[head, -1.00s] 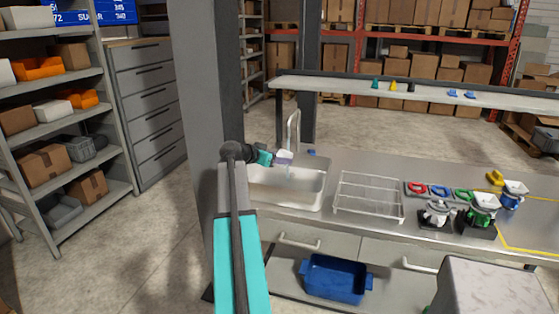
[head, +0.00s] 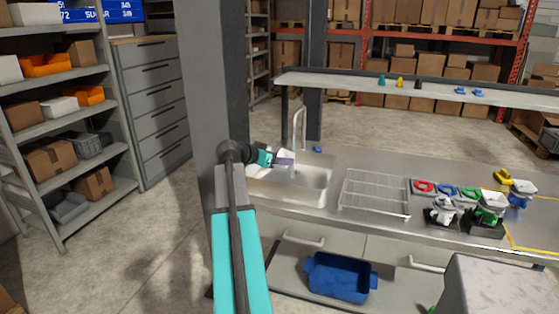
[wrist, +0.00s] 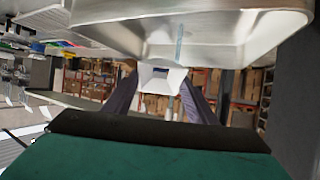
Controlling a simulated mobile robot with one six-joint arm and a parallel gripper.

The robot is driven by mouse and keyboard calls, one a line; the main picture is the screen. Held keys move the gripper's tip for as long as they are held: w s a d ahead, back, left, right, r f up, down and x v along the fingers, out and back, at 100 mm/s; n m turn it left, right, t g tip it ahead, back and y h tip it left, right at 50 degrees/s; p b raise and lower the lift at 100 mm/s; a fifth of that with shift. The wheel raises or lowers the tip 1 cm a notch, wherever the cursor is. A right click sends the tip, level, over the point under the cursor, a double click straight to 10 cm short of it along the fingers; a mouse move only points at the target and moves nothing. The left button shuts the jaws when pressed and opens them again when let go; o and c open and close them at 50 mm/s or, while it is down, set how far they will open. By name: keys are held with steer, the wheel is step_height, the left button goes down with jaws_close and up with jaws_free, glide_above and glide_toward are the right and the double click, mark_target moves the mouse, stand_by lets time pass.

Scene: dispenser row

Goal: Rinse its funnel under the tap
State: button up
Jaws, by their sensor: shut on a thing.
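My gripper (head: 275,158) is shut on a white funnel (head: 287,154) and holds it over the left part of the sink (head: 310,196), close to the tap (head: 300,125). In the wrist view the funnel (wrist: 162,77) sits between the two dark fingers, with a dark opening in its middle. A thin bluish streak of water (wrist: 180,42) shows in the wrist view against the sink. I cannot tell whether the water touches the funnel.
A wire rack (head: 375,193) stands right of the sink. Red, blue and green rings (head: 445,190) and several dispensers (head: 442,211) are further right. A grey pillar (head: 213,80) stands close left of my arm. A blue bin (head: 338,279) is below the counter.

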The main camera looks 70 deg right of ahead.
steer(key=r+p, duration=0.1)
steer(key=y+p, duration=0.1)
steer(key=p, duration=0.1)
steer(key=shift+s+d+r, duration=0.3)
steer(key=shift+d+r, duration=0.05)
steer(key=shift+d, duration=0.05)
steer(key=r+y+p, duration=0.1)
steer(key=p, duration=0.1)
steer(key=t+y+p, duration=0.1)
steer(key=p, duration=0.1)
steer(key=shift+s+d+r, duration=0.15)
steer(key=shift+d+r, duration=0.05)
steer(key=shift+r, duration=0.15)
steer(key=shift+r+t+y+p, duration=0.3)
steer(key=shift+r+y+p, duration=0.35)
steer(key=shift+p, duration=0.5)
steer(key=r+y+p, duration=0.1)
steer(key=r+t+p, duration=0.1)
steer(key=p, duration=0.1)
steer(key=shift+w+a+n+y, duration=0.1)
steer(key=shift+w+n+y, duration=0.25)
steer(key=shift+w+n, duration=0.05)
steer(key=shift+w+r, duration=0.1)
steer(key=shift+a, duration=0.15)
